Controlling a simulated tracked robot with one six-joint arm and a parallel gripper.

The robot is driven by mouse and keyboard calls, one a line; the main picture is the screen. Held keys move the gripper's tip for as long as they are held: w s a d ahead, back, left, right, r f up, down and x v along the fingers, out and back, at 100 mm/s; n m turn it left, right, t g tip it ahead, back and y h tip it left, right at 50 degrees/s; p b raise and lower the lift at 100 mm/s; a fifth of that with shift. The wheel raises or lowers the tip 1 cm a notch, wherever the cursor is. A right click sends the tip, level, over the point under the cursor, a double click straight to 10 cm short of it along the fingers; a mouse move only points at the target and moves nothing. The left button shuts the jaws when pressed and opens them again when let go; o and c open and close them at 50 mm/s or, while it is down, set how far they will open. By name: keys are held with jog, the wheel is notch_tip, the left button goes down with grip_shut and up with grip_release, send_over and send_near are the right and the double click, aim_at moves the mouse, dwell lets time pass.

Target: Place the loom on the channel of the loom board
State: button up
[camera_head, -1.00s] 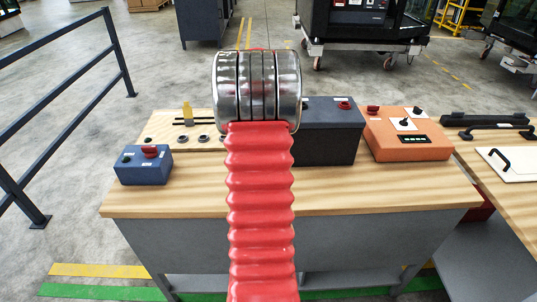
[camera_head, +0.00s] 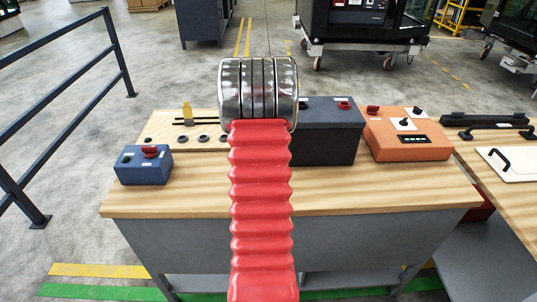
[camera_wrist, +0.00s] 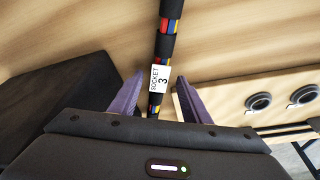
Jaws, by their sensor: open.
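The loom (camera_wrist: 168,40) is a bundle of red, blue and yellow wires wrapped in black tape, with a white tag marked "SOCKET 3". In the wrist view it runs from the top edge down between the two purple fingers of my gripper (camera_wrist: 160,78). The fingers are apart, with gaps on both sides of the loom. The loom board (camera_wrist: 228,94) is a pale wooden board to the right of the fingers, with dark round sockets. In the head view the board (camera_head: 210,130) stands at the back left of the bench; my arm hides the gripper and loom there.
A blue button box (camera_head: 143,168) stands left on the bench (camera_head: 400,190). A dark grey box (camera_head: 330,135) and an orange box (camera_head: 408,148) stand to the right. The bench front is clear. A second bench with a black-handled white panel (camera_head: 510,163) adjoins at right.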

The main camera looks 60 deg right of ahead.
jog(key=shift+c, duration=0.6)
grip_shut()
jog(key=shift+r, duration=0.1)
notch_tip(320, 180, up, 28)
dwell(0.6)
dwell(0.5)
